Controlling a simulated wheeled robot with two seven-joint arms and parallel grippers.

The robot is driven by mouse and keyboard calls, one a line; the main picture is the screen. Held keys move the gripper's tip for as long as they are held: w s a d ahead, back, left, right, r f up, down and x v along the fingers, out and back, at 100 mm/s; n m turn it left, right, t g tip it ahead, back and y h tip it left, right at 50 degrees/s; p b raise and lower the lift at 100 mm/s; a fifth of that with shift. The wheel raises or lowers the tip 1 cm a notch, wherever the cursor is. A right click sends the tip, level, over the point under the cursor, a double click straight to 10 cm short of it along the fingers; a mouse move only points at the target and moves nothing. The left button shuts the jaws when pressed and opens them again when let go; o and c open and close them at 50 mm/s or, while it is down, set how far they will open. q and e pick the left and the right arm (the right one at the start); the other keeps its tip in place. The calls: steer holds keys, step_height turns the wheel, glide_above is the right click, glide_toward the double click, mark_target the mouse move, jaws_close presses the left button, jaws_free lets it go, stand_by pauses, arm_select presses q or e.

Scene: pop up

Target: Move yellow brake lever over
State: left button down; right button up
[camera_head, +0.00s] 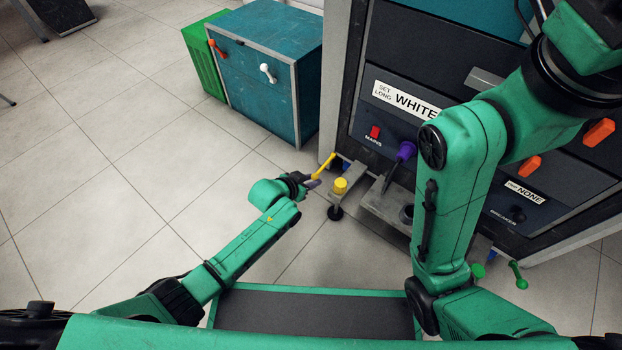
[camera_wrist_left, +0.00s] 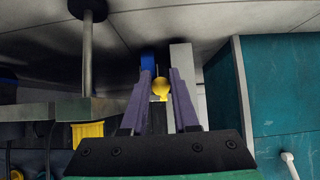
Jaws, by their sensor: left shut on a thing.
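The yellow brake lever (camera_head: 325,164) stands out at a slant from the lower left edge of the machine in the head view. My left gripper (camera_head: 313,183) is at the lower part of this lever, with the yellow upper end sticking out past it. In the left wrist view, the lever's round yellow end (camera_wrist_left: 161,89) lies between the two purple fingers of my left gripper (camera_wrist_left: 163,82), which is shut on it. The exact contact is partly hidden by the fingers.
A teal cabinet (camera_head: 265,70) and green crate (camera_head: 203,65) stand behind.

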arm_select(q)
steer(key=shift+f, duration=0.1)
steer(key=shift+f+b, duration=0.35)
steer(key=shift+f, duration=0.25)
steer(key=c, duration=0.6)
jaws_free()
steer(key=shift+w, duration=0.1)
steer(key=shift+r, duration=0.1)
steer(key=p+v, duration=1)
steer(key=v, duration=0.4)
steer(key=shift+a+r, duration=0.1)
steer(key=shift+a, duration=0.05)
